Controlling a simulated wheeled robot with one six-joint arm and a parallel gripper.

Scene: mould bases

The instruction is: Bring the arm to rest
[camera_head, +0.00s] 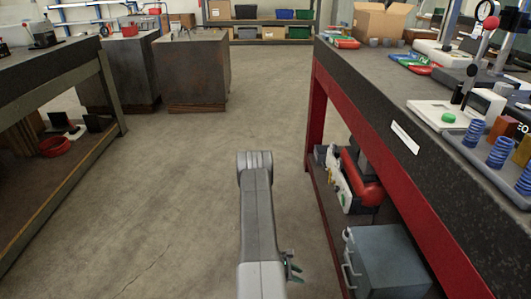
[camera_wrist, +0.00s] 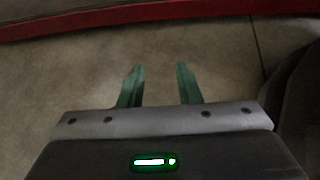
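My grey arm (camera_head: 256,205) reaches forward over the bare concrete floor in the head view, folded at an elbow near the picture's middle. My gripper (camera_wrist: 160,68) shows in the wrist view with its two green fingers apart and nothing between them. Floor lies beneath the fingers there. In the head view, part of the green gripper (camera_head: 295,271) shows just right of the arm, low in the picture. It is left of the red-framed workbench and apart from it.
The red-framed workbench (camera_head: 437,192) runs along the right, with a grey drawer cabinet (camera_head: 390,262) on its lower shelf. Another bench (camera_head: 45,70) stands at left. Dark metal blocks (camera_head: 195,75) stand farther back. The floor (camera_head: 150,190) between is clear.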

